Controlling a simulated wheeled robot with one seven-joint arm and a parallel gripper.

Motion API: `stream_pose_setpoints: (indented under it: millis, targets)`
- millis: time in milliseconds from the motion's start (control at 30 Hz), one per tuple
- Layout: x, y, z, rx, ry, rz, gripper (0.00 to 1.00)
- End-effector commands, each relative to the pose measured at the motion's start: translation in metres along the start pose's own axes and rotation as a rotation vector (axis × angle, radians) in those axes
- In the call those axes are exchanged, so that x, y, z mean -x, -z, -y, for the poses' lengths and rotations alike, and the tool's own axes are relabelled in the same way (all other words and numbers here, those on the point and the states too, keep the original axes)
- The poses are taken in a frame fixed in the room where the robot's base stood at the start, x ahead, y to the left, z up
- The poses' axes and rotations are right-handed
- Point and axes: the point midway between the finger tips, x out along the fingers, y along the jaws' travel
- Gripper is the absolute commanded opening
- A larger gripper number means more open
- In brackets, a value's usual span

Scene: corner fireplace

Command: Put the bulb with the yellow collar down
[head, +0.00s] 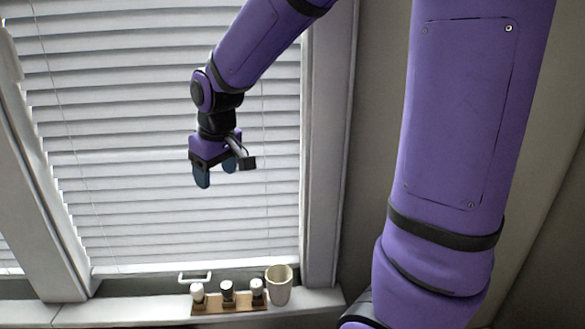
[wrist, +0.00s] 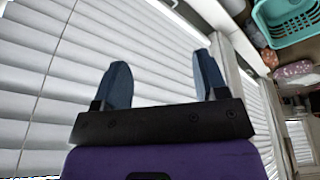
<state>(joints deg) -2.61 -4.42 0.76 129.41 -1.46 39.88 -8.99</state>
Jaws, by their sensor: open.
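My gripper (head: 216,174) hangs in front of the window blinds, well above the sill. In the wrist view its two blue fingers (wrist: 161,76) stand wide apart with nothing between them. Below it on the sill, a wooden holder (head: 230,309) carries three small bulb-like pieces: a left one with a white top (head: 197,291), a middle one with a dark top (head: 227,289) and a right one with a pale body and dark top (head: 257,287). I cannot make out a yellow collar on any of them. The wrist view does not show the holder.
A cream cup (head: 279,285) stands just right of the holder. A white handle (head: 195,278) is behind it. The sill (head: 120,313) is clear to the left. The wrist view shows a teal basket (wrist: 288,20) and a patterned pinkish item (wrist: 294,72) at the far right.

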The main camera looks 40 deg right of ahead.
Motion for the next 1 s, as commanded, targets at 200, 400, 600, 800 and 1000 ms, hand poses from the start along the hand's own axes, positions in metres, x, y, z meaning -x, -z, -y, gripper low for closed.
stream_pose_setpoints:
  millis: [200,400,600,800,1000]
  targets:
    - [0.055,-0.049,0.003,-0.069,-0.011,-0.061,0.66]
    - [0.091,-0.098,0.009,-0.128,-0.017,-0.112,0.66]
    - [0.115,-0.147,0.016,-0.186,-0.020,-0.159,0.66]
    - [0.124,-0.179,0.022,-0.224,-0.019,-0.190,0.66]
    - [0.126,-0.188,0.024,-0.236,-0.019,-0.197,0.66]
